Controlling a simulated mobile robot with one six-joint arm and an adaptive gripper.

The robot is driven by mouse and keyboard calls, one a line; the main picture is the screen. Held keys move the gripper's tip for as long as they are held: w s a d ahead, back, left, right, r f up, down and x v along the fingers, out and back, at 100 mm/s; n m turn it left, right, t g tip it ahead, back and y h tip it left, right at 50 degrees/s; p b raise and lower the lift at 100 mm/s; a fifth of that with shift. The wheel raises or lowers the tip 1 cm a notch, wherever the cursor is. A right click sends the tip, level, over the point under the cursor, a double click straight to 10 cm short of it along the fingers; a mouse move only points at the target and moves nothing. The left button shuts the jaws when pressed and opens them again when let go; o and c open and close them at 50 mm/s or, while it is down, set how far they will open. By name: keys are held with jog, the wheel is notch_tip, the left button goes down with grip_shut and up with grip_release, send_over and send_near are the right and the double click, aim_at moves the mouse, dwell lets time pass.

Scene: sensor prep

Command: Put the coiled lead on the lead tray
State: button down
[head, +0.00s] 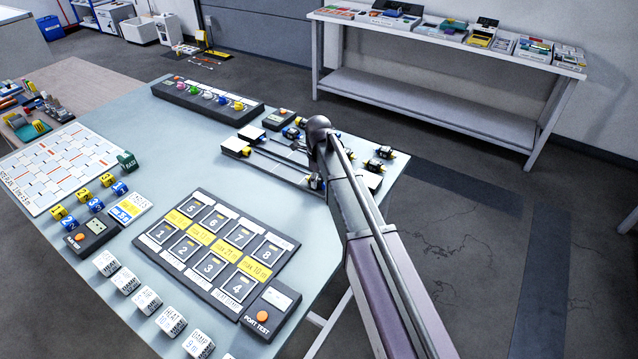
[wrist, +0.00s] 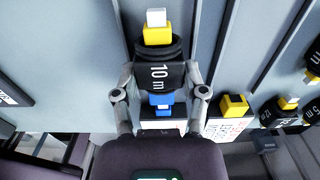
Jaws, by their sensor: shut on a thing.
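My gripper (wrist: 160,82) is shut on a black coiled lead (wrist: 160,75) marked "10 m". The lead has a yellow plug with a pale tip at its top end and a blue plug below, between my fingers. Under it are a grey-blue surface with dark strips and, lower down, a white label. In the head view my arm reaches over the far right part of the table and hides most of the gripper and the held lead. Which surface is the lead tray I cannot tell; a rack with white end blocks and dark rails (head: 283,161) lies beside my gripper.
Other black coiled leads lie to the right, one with a yellow plug (wrist: 272,112) and another at the frame edge (wrist: 313,113). A numbered port panel (head: 222,262) and several white blocks stand nearer. A dark strip with coloured knobs (head: 207,101) is at the back.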

aim_at(319, 179)
jog(key=shift+f, duration=0.1)
dwell(0.3)
jog(key=shift+c, duration=0.7)
grip_release()
notch_tip(319, 179, up, 12)
jog(key=p, duration=1.2)
jog(key=shift+s, duration=0.1)
dwell(0.3)
